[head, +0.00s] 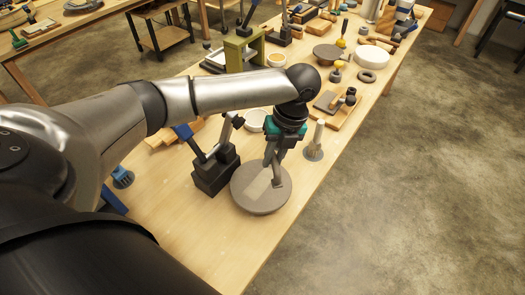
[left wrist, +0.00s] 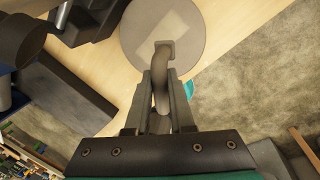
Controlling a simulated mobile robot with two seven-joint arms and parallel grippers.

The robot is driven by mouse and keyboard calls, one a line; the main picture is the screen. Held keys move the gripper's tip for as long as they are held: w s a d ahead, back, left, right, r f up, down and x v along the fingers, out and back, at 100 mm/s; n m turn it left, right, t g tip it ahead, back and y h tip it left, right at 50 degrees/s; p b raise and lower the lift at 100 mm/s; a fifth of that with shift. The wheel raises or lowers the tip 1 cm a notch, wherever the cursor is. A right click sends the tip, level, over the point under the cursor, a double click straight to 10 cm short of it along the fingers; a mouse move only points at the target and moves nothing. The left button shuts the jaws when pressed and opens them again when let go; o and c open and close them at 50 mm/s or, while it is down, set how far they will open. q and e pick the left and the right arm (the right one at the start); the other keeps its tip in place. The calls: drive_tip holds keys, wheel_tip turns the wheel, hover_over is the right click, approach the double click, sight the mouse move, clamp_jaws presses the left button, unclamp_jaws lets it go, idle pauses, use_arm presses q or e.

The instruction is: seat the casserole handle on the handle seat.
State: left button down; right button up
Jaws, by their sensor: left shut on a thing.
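My left gripper (head: 276,158) is above a round grey disc (head: 246,201) on the workbench, its fingers pointing down. It is shut on the casserole handle, a curved grey-brown bar that shows between the fingers in the left wrist view (left wrist: 160,88). The handle's square end (left wrist: 165,47) overlaps the disc (left wrist: 138,38) in that view. I cannot tell whether it touches the disc. A paler rectangular patch (left wrist: 167,24) lies on the disc, partly behind the handle end. No part is clearly recognisable as the handle seat. My right gripper is not in view.
A dark block stand (head: 214,174) is close left of the disc. An upright pale post on a round base (head: 315,146) stands to its right. A wooden tray (head: 338,108) with tools and a white round dish (head: 371,56) are farther back. The bench's front is clear.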

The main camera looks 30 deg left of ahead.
use_arm(q)
drive_tip(key=a+m, duration=0.1)
drive_tip(key=m, duration=0.2)
drive_tip(key=a+f+m+t+p, duration=0.1)
drive_tip(key=m, duration=0.2)
drive_tip(key=a+f+m+p, duration=0.1)
drive_tip(key=m, duration=0.2)
drive_tip(key=shift+w+a+t+y, duration=0.1)
drive_tip(key=shift+w+t+y, duration=0.05)
drive_tip(key=shift+t+y, duration=0.2)
hover_over(263, 181)
drive_tip(key=shift+d+b+x, duration=0.2)
drive_tip(key=shift+x, duration=0.8)
drive_tip(key=shift+d+b+x, duration=0.15)
drive_tip(key=shift+d+x, duration=0.1)
drive_tip(key=shift+x, duration=0.75)
drive_tip(key=shift+f, duration=0.1)
drive_tip(key=shift+p, duration=0.5)
idle(0.5)
